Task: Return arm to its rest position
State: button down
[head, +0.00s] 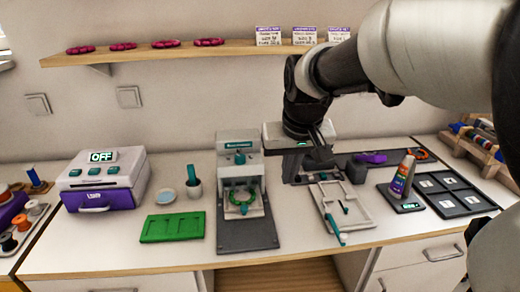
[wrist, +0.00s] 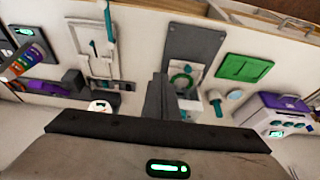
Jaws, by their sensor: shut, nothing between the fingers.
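My arm reaches in from the upper right of the head view. The fingers are shut and hold nothing. In the wrist view my gripper (wrist: 160,80) shows as a dark shut pair of fingers, with the bench beyond. I cannot tell the exact height of the fingertips above the bench.
A white frame tray (head: 362,222) lies below and right of the gripper. A press (head: 248,236), green board (head: 158,238) and purple-white oven (head: 118,170) stand left. A striped bottle (head: 402,176) and dark tray (head: 478,203) stand right. A shelf (head: 225,49) runs above.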

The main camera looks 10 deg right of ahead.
jog(key=shift+s+r, duration=0.5)
jog(key=shift+s, duration=0.05)
jog(key=s+t, duration=0.2)
jog(key=s, duration=1.5)
notch_tip(320, 180, up, 20)
jog(key=p, duration=1.9)
jog(key=shift+w+p, duration=0.3)
jog(key=shift+p, duration=0.05)
